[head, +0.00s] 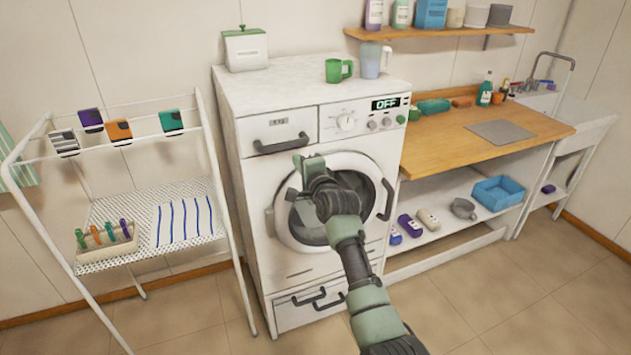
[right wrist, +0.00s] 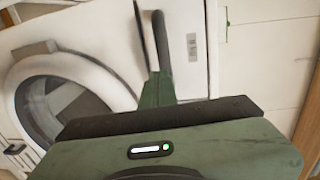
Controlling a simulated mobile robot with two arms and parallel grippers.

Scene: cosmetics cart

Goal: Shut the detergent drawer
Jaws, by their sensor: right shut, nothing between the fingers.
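The white detergent drawer (head: 278,130) is at the upper left of the washing machine's front, with a dark bar handle (head: 282,146). Its front looks about level with the control panel; I cannot tell whether a small gap is left. My right gripper (head: 297,162) is shut and empty, just below the handle in the head view. In the right wrist view the shut fingers (right wrist: 146,38) lie beside the dark handle, and the drawer front (right wrist: 190,78) shows its small label. Contact with the handle cannot be told. My left gripper is not in view.
The washing machine's round door (head: 300,225) is behind my right arm. A lower drawer (head: 300,309) is at its base. A drying rack (head: 120,190) stands left, and a wooden counter (head: 450,145) adjoins at right. A green mug (head: 338,70) stands on top.

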